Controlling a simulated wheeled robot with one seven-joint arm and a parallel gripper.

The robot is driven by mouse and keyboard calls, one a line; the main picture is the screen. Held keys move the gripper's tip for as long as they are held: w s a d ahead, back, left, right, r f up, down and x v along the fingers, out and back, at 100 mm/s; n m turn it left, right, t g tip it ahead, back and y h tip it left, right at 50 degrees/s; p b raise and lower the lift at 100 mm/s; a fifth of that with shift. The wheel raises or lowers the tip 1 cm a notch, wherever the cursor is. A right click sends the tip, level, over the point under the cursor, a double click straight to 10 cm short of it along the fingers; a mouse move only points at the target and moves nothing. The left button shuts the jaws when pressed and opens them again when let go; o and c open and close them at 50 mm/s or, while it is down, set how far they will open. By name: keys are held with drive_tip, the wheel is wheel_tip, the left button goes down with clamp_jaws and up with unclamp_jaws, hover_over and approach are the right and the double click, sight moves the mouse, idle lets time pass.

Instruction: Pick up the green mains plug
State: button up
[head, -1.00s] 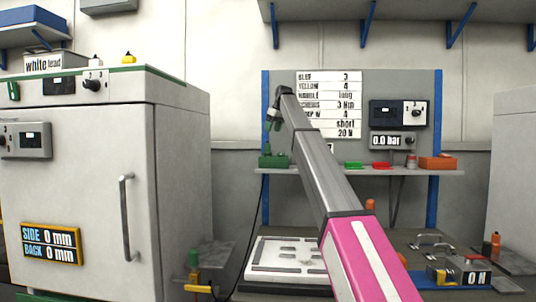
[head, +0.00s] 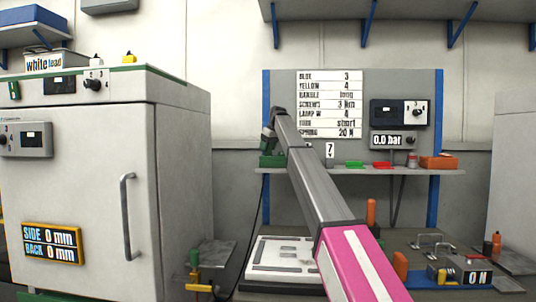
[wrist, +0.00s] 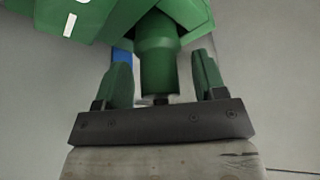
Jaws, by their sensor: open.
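In the wrist view, a green cylindrical body (wrist: 158,65), which looks like the green mains plug, stands out from a larger green block with a white mark (wrist: 70,25). My gripper (wrist: 163,75) has its two green fingers open on either side of it, with a gap visible at each side. A small dark tip at the cylinder's near end is close to the gripper's dark base bar. In the head view, my gripper (head: 268,143) is just above the green block (head: 272,161) at the shelf's left end; my arm partly hides this area, and the plug is not clear there.
The narrow shelf (head: 400,171) also holds small green (head: 354,164) and red (head: 382,165) trays and an orange box (head: 438,162). A black cable (head: 258,215) hangs below its left end. A large grey cabinet (head: 85,190) stands at left. A white panel (head: 282,262) lies below.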

drive_tip(key=c, duration=1)
drive_tip(key=shift+c, duration=0.2)
